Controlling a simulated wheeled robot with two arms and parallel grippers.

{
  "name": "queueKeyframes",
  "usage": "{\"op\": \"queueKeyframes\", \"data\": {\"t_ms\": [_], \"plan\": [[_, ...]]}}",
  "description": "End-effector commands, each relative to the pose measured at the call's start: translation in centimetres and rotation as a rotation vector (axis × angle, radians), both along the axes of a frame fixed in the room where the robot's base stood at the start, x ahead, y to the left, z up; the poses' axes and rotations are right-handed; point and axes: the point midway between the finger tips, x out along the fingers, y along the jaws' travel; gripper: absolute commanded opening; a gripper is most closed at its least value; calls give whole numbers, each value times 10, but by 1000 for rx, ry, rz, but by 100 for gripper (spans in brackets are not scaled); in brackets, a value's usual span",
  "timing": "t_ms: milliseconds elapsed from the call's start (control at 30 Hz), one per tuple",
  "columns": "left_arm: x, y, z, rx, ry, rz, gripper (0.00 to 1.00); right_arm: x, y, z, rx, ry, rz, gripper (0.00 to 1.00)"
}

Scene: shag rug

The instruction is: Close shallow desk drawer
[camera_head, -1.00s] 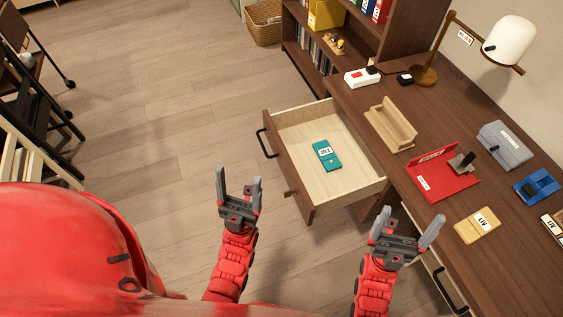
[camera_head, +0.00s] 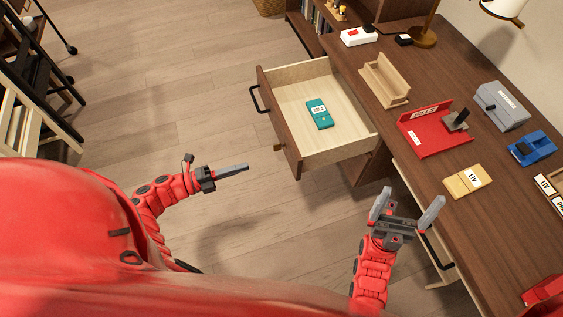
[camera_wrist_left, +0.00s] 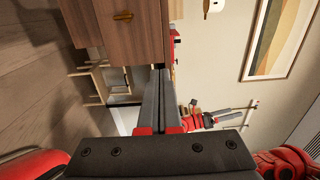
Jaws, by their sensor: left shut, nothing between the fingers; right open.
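The shallow desk drawer (camera_head: 296,146) is pulled far out of the dark wooden desk (camera_head: 452,225). It has a brown front with a black bar handle (camera_head: 255,98) and a pale wooden inside. A teal box (camera_head: 319,114) with a white label lies in it. My left gripper (camera_head: 246,169) is shut and empty, to the left of and nearer than the drawer's front, apart from it. In the left wrist view its closed fingers (camera_wrist_left: 159,100) show below a brown wooden panel (camera_wrist_left: 125,25). My right gripper (camera_head: 407,208) is open and empty beside the desk's edge.
On the desk stand a wooden holder (camera_head: 384,81), a red tray (camera_head: 437,132), a yellow box (camera_head: 468,181) and a grey box (camera_head: 502,106). A second handle (camera_head: 437,252) shows under the desk edge. The floor (camera_head: 165,115) left of the drawer is clear.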

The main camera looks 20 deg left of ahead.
Motion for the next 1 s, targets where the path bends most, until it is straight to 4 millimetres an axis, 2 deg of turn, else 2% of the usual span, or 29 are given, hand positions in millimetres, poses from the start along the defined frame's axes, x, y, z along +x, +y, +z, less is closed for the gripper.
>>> {"op": "queueKeyframes", "data": {"t_ms": [67,167,500,700,1000], "plan": [[3,0,0,14,-1,3,0,0,0,2,0,0,0,100],[9,-11,2,12,-3,-2,0,0,0,7,0,0,0,100],[49,-71,4,6,-2,-1,0,0,0,25,0,0,0,100],[69,-99,3,8,-3,1,0,0,0,33,0,0,0,100],[78,-113,0,10,0,3,0,0,0,36,0,0,0,100]]}}
